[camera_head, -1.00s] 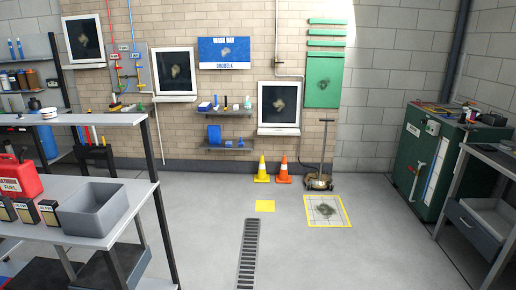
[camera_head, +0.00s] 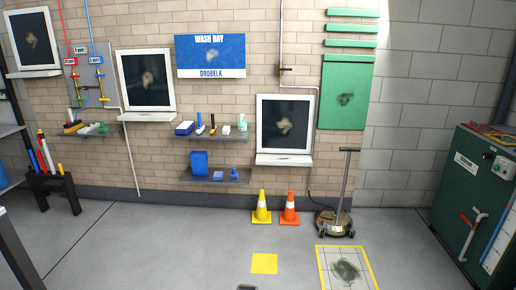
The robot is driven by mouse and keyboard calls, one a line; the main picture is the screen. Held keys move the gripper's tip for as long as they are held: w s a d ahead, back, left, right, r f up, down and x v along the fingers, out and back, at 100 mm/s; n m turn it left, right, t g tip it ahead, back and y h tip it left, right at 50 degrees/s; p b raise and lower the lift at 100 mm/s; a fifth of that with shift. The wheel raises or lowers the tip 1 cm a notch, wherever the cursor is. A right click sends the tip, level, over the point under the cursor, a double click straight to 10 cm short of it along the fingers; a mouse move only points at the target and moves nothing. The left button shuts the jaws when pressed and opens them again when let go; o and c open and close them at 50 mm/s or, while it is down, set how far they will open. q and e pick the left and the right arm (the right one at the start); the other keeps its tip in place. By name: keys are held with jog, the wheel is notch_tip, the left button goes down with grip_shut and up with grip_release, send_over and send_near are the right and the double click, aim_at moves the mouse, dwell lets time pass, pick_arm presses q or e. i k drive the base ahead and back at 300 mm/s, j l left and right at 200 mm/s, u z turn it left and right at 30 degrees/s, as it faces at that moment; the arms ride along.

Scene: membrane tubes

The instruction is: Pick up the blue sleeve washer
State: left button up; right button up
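Several blue items show, and I cannot tell which, if any, is the blue sleeve washer. A blue-and-white block (camera_head: 185,128) and a thin blue upright item (camera_head: 200,120) are on the upper wall shelf (camera_head: 215,137). A blue upright box (camera_head: 199,163), a small blue piece (camera_head: 218,176) and a small blue bottle-like item (camera_head: 234,174) are on the lower wall shelf (camera_head: 205,182).
A yellow cone (camera_head: 261,208), an orange cone (camera_head: 289,209) and a wheeled floor machine (camera_head: 335,220) stand by the wall. A dark rack (camera_head: 52,193) holds colored tubes at left. A green cabinet (camera_head: 470,200) stands right. The middle floor is clear around a yellow square (camera_head: 264,263).

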aim_at(201, 127)
jog(key=i+u, duration=0.15)
jog(key=i, duration=0.45)
jog(key=i+u, duration=0.15)
jog(key=i, duration=0.4)
jog(key=i+l+u, duration=0.15)
jog(key=i, duration=0.45)
jog(key=i+l+u, duration=0.15)
jog(key=i, duration=0.4)
